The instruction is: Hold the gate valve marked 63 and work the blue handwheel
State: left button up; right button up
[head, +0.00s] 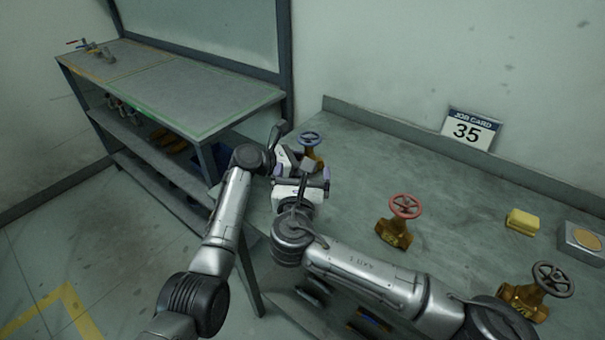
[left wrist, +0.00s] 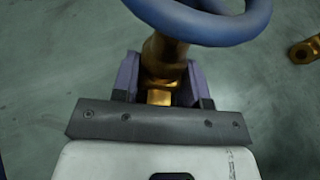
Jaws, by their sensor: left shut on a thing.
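The gate valve with the blue handwheel (head: 311,138) stands on the bench, its brass body partly hidden by my grippers. I cannot read a 63 on it. My left gripper (head: 303,157) is shut on its brass body below the wheel. In the left wrist view the purple fingers (left wrist: 160,82) sit on both sides of the brass body (left wrist: 163,58), under the blue wheel rim (left wrist: 205,22). My right gripper (head: 300,178) is in front of the valve, its purple fingers spread apart, below the wheel's height in the picture.
A valve with a red handwheel (head: 404,207) and one with a dark handwheel (head: 552,278) stand to the right on the bench (head: 400,150). A yellow block (head: 522,221) and a grey box (head: 583,240) lie far right. A card reading 35 (head: 468,131) stands at the back. A shelf table (head: 190,90) is left.

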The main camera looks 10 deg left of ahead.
pick_arm(q)
jog(key=o, duration=0.8)
